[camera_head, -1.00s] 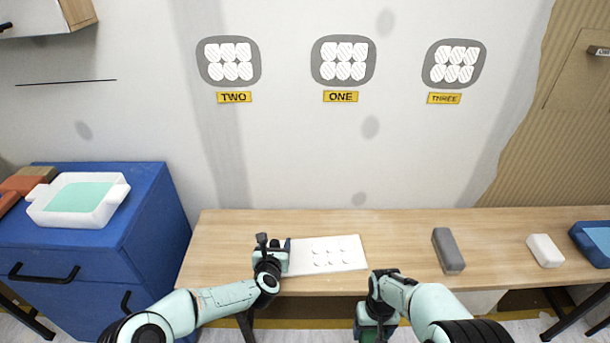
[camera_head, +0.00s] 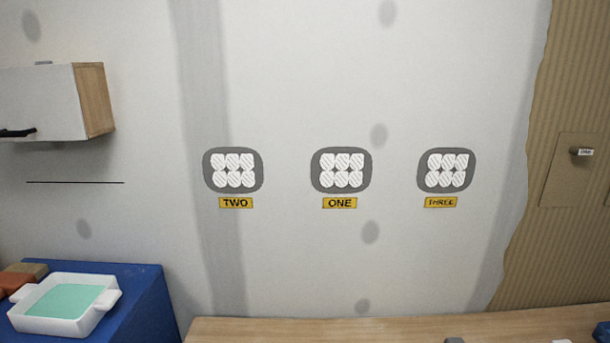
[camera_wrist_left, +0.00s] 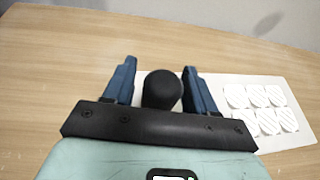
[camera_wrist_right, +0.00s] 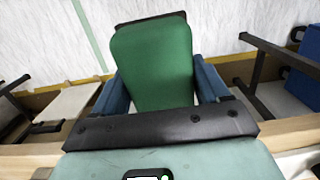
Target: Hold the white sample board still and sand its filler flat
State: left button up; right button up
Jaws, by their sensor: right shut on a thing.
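The white sample board (camera_wrist_left: 275,142) lies on the bench in the left wrist view, to the right of my left gripper, with several round filler patches (camera_wrist_left: 262,108) on it. My left gripper (camera_wrist_left: 160,78) is low over the bench, its fingers apart on either side of a black round knob (camera_wrist_left: 162,92). A narrow gap shows beside the knob. My right gripper (camera_wrist_right: 155,85) is shut on a green block with a dark edge (camera_wrist_right: 152,62), held beyond the bench edge with the floor behind it. The head view shows neither gripper nor the board.
In the head view, the wall has three grey-framed patches labelled TWO (camera_head: 233,170), ONE (camera_head: 341,170) and THREE (camera_head: 446,170). A white tray with green content (camera_head: 70,325) stands on a blue cabinet (camera_head: 150,295). The wooden bench (camera_head: 300,328) shows only its back strip.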

pick_arm(q)
jog(key=shift+s, duration=0.15)
pick_arm(e)
jog(key=shift+r, duration=0.1)
pick_arm(q)
jog(key=shift+p+v, duration=0.3)
jog(key=shift+v, duration=0.5)
pick_arm(e)
jog(key=shift+r, duration=0.25)
jog(key=shift+f, duration=0.2)
pick_arm(q)
jog(key=shift+b+x, duration=0.7)
jog(key=shift+x, duration=0.25)
pick_arm(e)
jog(key=shift+f, duration=0.65)
pick_arm(q)
jog(key=c, duration=1.1)
grip_shut()
